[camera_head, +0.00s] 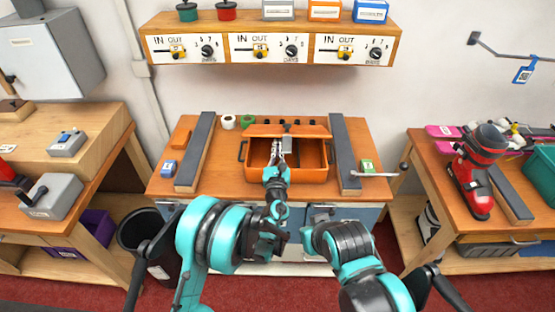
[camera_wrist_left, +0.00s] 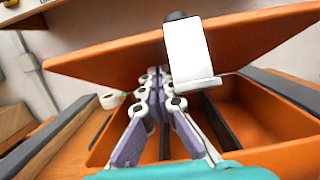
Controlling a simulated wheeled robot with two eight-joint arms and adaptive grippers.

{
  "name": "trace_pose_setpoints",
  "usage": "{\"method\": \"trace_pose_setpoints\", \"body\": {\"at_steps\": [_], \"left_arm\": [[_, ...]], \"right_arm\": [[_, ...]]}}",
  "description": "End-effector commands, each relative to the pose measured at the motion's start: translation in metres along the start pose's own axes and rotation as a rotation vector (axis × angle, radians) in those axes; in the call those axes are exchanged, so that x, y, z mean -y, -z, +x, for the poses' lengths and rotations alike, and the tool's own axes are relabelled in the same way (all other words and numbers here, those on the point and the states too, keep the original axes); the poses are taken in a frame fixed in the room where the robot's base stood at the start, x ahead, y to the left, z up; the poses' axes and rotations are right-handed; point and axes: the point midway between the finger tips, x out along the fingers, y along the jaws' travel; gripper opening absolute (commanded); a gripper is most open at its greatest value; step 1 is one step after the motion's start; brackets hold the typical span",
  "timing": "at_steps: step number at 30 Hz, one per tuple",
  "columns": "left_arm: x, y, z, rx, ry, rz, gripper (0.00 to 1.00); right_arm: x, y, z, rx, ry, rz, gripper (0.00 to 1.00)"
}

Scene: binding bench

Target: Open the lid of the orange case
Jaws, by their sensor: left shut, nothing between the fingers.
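The orange case (camera_head: 287,175) stands on the middle bench with its front toward me. Its lid (camera_head: 260,130) is raised at the back, so the inside shows, with a dark divider (camera_wrist_left: 218,125) in it. In the wrist view the lid (camera_wrist_left: 110,62) is a tilted orange panel, with a pale latch tab (camera_wrist_left: 188,52) on its edge. My left gripper (camera_head: 280,146) is shut and empty, its fingertips (camera_wrist_left: 158,76) over the open case close to the lid's inner side. I cannot tell whether they touch the lid. My right gripper is not seen; only part of that arm shows.
Dark rails (camera_head: 195,152) and (camera_head: 345,153) flank the case. A clamp handle (camera_head: 374,174) lies at the bench's right side. White (camera_head: 228,122) and green (camera_head: 248,121) rolls stand behind left. A shelf (camera_head: 270,22) hangs above. The bench right of the case has little free room.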

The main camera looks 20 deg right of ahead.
Motion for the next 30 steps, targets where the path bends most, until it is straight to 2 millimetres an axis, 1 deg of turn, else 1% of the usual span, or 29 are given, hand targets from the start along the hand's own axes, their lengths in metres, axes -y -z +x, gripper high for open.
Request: {"method": "trace_pose_setpoints", "body": {"at_steps": [3,6,20,26,30], "left_arm": [[0.000,-0.010,0.010,0.000,-0.001,0.000,0.00],[0.000,-0.015,0.014,0.000,-0.001,0.001,0.00],[0.000,-0.018,0.016,-0.002,0.000,0.000,0.00],[0.000,-0.025,0.020,-0.032,0.000,-0.001,0.00],[-0.001,-0.035,0.027,-0.080,-0.001,-0.002,0.00]], "right_arm": [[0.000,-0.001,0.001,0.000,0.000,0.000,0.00],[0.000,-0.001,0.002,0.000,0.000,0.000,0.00],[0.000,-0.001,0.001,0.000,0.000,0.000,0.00],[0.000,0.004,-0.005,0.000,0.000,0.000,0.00],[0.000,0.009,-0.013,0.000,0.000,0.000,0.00]]}}
